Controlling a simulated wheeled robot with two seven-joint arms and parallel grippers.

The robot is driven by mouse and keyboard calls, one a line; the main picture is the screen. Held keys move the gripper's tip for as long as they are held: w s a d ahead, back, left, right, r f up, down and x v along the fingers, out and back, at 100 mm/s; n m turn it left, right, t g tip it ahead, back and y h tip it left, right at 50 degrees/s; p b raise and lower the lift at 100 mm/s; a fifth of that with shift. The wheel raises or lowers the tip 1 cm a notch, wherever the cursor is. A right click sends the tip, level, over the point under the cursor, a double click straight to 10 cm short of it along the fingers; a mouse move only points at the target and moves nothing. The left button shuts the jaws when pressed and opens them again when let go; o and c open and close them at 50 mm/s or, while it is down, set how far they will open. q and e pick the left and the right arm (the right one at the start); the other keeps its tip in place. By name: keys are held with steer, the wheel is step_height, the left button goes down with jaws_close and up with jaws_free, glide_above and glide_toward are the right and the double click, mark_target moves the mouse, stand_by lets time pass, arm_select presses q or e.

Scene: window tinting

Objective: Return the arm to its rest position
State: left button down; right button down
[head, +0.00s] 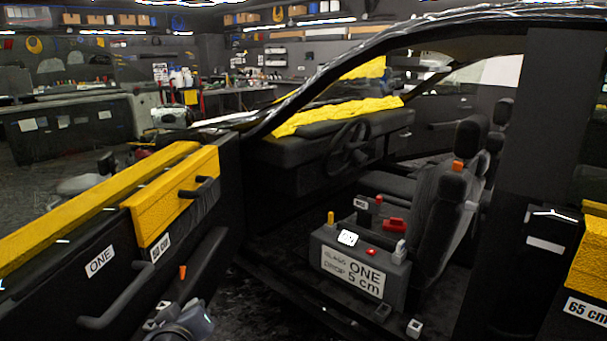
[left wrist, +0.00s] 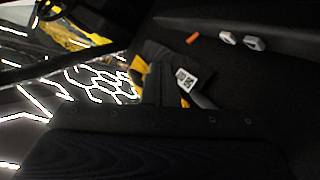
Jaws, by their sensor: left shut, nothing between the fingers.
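My left gripper (left wrist: 160,70) shows in the left wrist view as dark fingers, closed together and empty. In the head view, a grey rounded part of my left arm shows at the bottom left, low beside the open car door (head: 65,305); the fingertips cannot be made out there. My right arm and gripper are not in view.
The door carries yellow padding (head: 178,195), a black handle (head: 195,188), an orange piece (head: 183,272) and white switches (head: 163,307). A grey box labelled ONE (head: 398,275) stands in the door opening before the seat (head: 445,210). Dark floor lies between door and sill.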

arm_select(q)
steer(key=s+d+f+m+g+h, duration=0.1)
steer(key=s+f+m+g+h, duration=0.2)
steer(key=s, duration=0.9)
steer(key=s+f+m+g+h, duration=0.1)
steer(key=s+m+g+h, duration=0.3)
steer(key=s, duration=0.8)
step_height(320, 180, up, 18)
steer(key=n+g+y+p, duration=0.1)
steer(key=p, duration=1.8)
steer(key=shift+d, duration=0.25)
